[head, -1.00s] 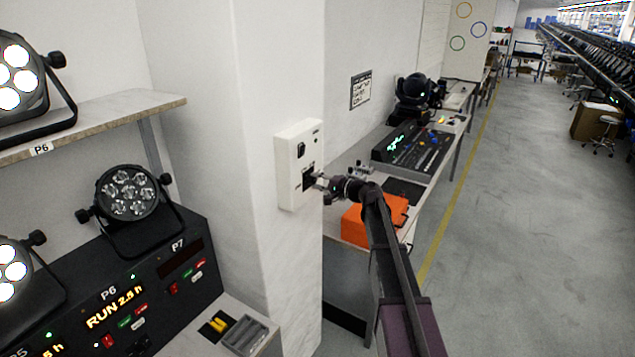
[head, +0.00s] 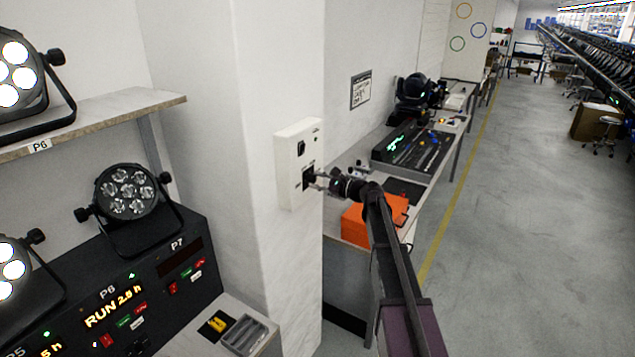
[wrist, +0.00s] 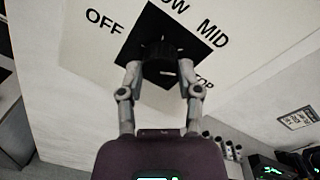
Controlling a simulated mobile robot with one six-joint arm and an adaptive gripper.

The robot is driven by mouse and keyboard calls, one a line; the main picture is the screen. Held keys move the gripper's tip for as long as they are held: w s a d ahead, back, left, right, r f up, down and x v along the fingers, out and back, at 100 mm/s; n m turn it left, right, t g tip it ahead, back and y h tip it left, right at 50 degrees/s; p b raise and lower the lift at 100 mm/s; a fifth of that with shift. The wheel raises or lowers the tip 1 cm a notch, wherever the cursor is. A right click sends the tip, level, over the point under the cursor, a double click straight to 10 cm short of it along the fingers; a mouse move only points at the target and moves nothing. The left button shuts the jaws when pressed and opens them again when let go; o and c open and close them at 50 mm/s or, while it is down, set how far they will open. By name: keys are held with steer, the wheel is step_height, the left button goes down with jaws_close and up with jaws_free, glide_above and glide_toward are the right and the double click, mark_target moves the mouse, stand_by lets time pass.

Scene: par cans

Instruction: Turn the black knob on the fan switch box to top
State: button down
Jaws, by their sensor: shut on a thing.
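The white fan switch box (head: 298,162) is on the side of a pale pillar in the head view. In the wrist view its face (wrist: 75,45) carries a black diamond plate (wrist: 185,30) with the labels OFF, LOW, MID and TOP around it. LOW is cut by the top edge, and the right finger partly covers TOP. The black knob (wrist: 160,62) is in the middle of the plate. My gripper (wrist: 159,72) is shut on the knob, one finger on each side. My gripper also shows at the box in the head view (head: 314,179). I cannot tell which label the knob points to.
An orange box (head: 368,222) lies on the bench below my arm, with a mixing console (head: 412,146) behind. Par cans (head: 127,195) stand on a black control panel (head: 110,290) at left.

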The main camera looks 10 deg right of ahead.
steer(key=m, duration=0.5)
stand_by(0.4)
steer(key=shift+c, duration=1.4)
jaws_free()
steer(key=v, duration=1.2)
steer(key=shift+a+f, duration=0.1)
steer(key=shift+f, duration=0.05)
